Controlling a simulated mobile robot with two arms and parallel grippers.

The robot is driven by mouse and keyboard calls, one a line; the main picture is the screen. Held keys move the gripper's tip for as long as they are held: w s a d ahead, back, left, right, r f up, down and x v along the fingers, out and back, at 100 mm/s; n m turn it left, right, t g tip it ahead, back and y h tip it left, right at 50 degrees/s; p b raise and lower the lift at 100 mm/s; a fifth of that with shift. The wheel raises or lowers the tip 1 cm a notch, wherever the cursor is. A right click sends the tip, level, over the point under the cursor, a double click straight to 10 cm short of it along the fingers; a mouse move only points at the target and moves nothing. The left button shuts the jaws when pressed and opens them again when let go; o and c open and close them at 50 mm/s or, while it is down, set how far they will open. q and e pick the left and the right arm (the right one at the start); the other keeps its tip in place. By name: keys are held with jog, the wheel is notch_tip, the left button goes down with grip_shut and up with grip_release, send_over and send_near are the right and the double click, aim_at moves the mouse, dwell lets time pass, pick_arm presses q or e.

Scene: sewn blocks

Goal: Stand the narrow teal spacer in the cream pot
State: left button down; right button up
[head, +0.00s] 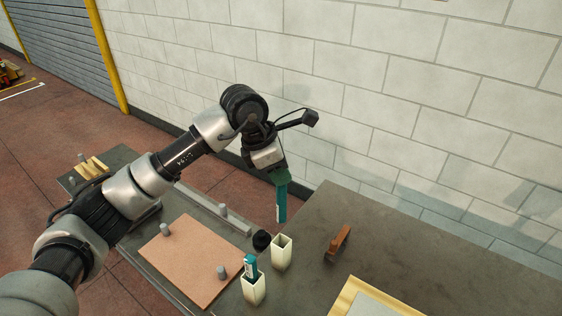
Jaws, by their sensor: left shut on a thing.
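My left gripper (279,177) is shut on a narrow teal spacer (281,206) with a pale label. The spacer hangs upright below the gripper, above the table. A tall, square cream pot (281,254) stands below the spacer, apart from it; its opening looks empty. A second cream pot (254,292) stands nearer, with another teal piece (250,266) standing in it and sticking out of the top. My right gripper is not in view.
A dark round object (261,240) stands left of the empty pot. A brown wooden block (338,243) lies to the right. A tan board (190,258) with grey pegs is at left, a wood-edged tray (350,296) at front right. The dark table is clear at right.

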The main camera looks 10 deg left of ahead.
pick_arm(q)
jog(key=shift+f, duration=0.6)
jog(key=b, duration=0.2)
send_over(277, 212)
jog(key=shift+f, duration=2.35)
jog(key=f+b, duration=0.4)
jog(key=w+f+b, duration=0.1)
jog(key=f+b, duration=0.1)
jog(key=shift+d+f, duration=0.1)
jog(key=shift+d, duration=0.1)
jog(key=shift+f+b, duration=0.85)
jog(key=shift+f, duration=0.15)
jog(key=c, duration=0.9)
grip_release()
jog(key=shift+r, duration=0.1)
